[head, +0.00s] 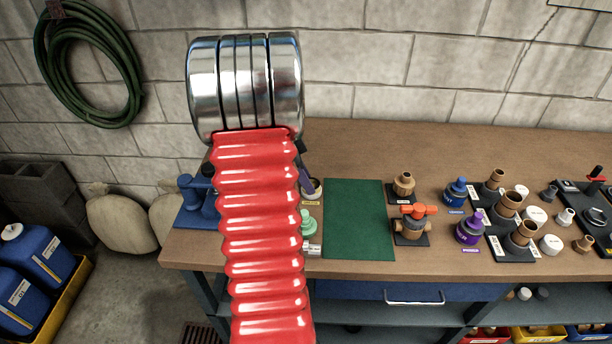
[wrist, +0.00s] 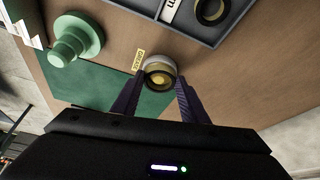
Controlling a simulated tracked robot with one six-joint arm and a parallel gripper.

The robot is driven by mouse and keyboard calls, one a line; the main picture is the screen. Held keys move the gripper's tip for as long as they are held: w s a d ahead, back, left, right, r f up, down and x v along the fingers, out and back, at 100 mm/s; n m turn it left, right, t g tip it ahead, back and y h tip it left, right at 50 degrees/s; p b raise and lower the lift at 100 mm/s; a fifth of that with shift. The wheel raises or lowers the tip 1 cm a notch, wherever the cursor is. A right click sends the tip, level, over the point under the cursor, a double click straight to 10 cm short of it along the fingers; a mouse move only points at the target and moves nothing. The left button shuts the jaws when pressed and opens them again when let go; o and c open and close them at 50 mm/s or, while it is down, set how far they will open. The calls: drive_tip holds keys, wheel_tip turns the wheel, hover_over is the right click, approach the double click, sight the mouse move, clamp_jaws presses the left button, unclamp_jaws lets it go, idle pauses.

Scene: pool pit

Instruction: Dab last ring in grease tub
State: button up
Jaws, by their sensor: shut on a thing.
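The grease tub (wrist: 166,64) is a small pale round pot with yellowish grease inside, next to a yellow label (wrist: 139,60) on the bench, in the wrist view. My gripper (wrist: 160,84) has its two purple fingers on either side of a thin dark ring (wrist: 147,78) and is shut on it. The ring overlaps the tub's mouth in the picture; I cannot tell whether it touches the grease. In the head view the tub (head: 316,189) is partly hidden behind my arm, with a purple finger (head: 306,179) beside it.
A green mat (head: 358,225) lies right of the tub. A pale green fitting (wrist: 76,40) stands close by, also in the head view (head: 307,222). A grey tray (wrist: 185,18) holds a dark ring (wrist: 211,10). Valves and fittings (head: 411,226) crowd the bench's right side.

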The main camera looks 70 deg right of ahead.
drive_tip(key=shift+r, duration=0.1)
wheel_tip(320, 180, up, 7)
idle(1.1)
drive_tip(key=shift+w, duration=0.1)
